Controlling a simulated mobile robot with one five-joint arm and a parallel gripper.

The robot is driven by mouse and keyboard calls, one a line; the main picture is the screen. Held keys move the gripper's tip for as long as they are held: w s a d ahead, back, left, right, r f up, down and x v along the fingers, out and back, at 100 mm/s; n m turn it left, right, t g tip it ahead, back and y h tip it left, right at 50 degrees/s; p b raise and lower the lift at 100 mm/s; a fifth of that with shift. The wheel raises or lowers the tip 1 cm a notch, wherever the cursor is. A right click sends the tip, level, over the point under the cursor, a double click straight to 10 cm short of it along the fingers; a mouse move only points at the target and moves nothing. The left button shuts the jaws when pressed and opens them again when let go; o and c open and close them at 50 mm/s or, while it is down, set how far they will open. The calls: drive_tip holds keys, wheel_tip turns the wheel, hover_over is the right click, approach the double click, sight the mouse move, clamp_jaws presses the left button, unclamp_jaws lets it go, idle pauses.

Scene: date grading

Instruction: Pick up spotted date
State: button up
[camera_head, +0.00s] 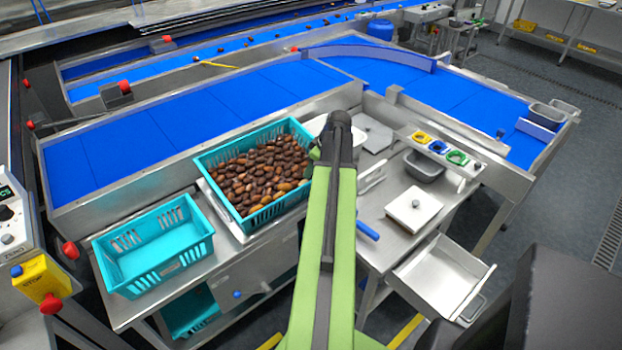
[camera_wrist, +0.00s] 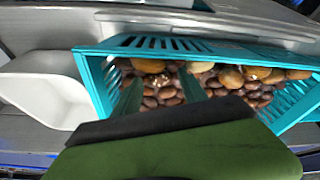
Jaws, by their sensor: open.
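A teal crate (camera_head: 207,171) full of dates stands on the steel bench in the head view; its slotted wall (camera_wrist: 95,85) also shows in the wrist view. The dates (camera_wrist: 165,93) are mostly brown, with a few paler, yellowish ones. A brown date with pale specks (camera_wrist: 163,79) lies between my fingertips in the wrist view and may be the spotted date; the picture is too small to be sure. My gripper (camera_wrist: 160,84) is open, its two green fingers reaching over the dates. In the head view my arm hides the fingertips.
An empty teal crate (camera_head: 150,280) stands left of the full one. A white bowl (camera_wrist: 48,88) sits beside the full crate. Blue conveyor belts run behind.

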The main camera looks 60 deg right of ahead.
drive_tip(key=shift+x, duration=0.8)
drive_tip(key=shift+r, duration=0.2)
drive_tip(key=shift+s, duration=0.1)
drive_tip(key=c, duration=0.6)
